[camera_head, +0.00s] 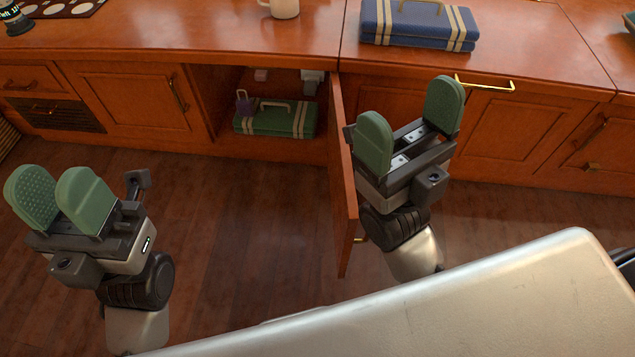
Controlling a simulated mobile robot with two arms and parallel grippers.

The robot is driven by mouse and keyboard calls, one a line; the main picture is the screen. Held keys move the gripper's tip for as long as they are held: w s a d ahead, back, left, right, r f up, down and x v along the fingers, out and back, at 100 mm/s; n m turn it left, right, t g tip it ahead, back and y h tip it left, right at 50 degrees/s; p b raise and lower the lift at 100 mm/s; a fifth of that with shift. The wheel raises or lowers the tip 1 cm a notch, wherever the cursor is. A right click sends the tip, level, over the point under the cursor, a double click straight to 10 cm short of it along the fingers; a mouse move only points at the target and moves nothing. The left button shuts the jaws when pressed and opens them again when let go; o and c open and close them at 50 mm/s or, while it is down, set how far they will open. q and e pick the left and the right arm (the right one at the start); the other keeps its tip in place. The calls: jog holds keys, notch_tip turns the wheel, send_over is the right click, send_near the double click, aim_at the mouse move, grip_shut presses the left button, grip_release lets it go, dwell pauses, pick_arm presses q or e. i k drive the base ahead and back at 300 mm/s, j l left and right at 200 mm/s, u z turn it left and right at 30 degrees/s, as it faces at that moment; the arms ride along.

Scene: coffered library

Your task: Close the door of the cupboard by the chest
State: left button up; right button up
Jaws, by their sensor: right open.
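The open cupboard (228,88) is in the wooden counter front, left of centre. Its door (343,185) is hinged at the opening's right side and stands swung out toward me, seen nearly edge-on. A brass handle (360,240) shows low on its right face. The blue chest (418,27) with cream straps lies on the counter above, right of the door. My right gripper (409,125) is open and empty, just right of the door; whether it touches cannot be told. My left gripper (56,197) is open and empty, over the floor at far left.
A green case (280,121) and small items are inside the cupboard. A mug (283,8) stands on the counter (190,35). Shut cupboard doors (135,97) flank the opening. The wooden floor (240,220) left of the open door is clear. A pale metallic surface fills the lower right.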

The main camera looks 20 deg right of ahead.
aim_at(345, 217)
jog(key=i+l+u, duration=0.15)
jog(key=l, duration=0.55)
jog(key=l+u, duration=0.1)
jog(key=l, duration=0.6)
jog(key=l+u, duration=0.2)
jog(key=l, duration=0.3)
jog(key=k+l+u, duration=0.2)
jog(key=l, duration=0.3)
jog(key=l+u, duration=0.25)
jog(key=l, duration=0.3)
jog(key=k+l+u, duration=0.2)
jog(key=l, duration=0.25)
jog(key=i+l, duration=0.05)
